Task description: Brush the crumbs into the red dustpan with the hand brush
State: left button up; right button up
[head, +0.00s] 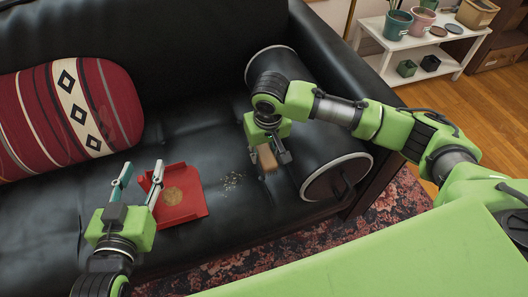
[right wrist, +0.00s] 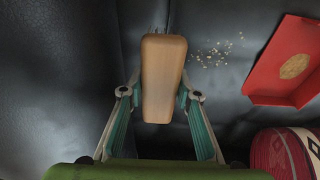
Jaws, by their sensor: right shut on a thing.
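The red dustpan (head: 193,209) lies on the black sofa seat, with a round tan patch (head: 173,196) inside it. It also shows in the right wrist view (right wrist: 270,72). Loose pale crumbs (head: 232,182) lie on the seat between the dustpan and the brush; the right wrist view shows them too (right wrist: 214,53). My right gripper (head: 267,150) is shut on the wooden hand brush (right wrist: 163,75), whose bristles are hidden. The brush is right of the crumbs in the head view (head: 266,160). My left gripper (head: 139,178) is open and empty at the dustpan's left edge.
A red patterned cushion (head: 45,115) lies on the sofa at the left. A white shelf with pots (head: 418,42) stands behind. The seat behind the crumbs is clear.

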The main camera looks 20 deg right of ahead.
pick_arm(q)
notch_tip(320, 180, up, 8)
jog(key=w+d+t+h+b, duration=0.1)
jog(key=t, duration=0.3)
jog(key=shift+d+f, duration=0.15)
jog(key=shift+f, duration=0.05)
